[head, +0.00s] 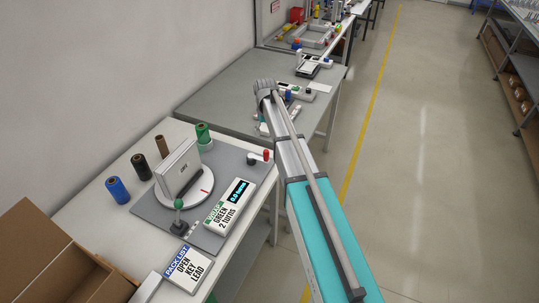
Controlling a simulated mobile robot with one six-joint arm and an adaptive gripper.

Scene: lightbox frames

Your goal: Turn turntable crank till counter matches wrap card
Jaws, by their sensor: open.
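The turntable is a white disc (205,192) with a red mark, on a grey base plate (150,210). A grey box (178,170) stands upright on the disc. A crank with a red knob (265,155) and dark hub sits at the plate's far right corner. The counter (239,191) shows blue digits that appear to read 0.0 turns. The wrap card (222,215) reads GREEN, 2 turns. My arm reaches forward at the right, past the crank; I cannot make out my gripper.
Green (203,134), brown (162,146), dark (141,167) and blue (117,190) spools stand along the wall side. A pack list card (187,270) and an open cardboard box (45,255) are nearer. Another grey table (225,105) stands beyond. The floor at right (430,170) is clear.

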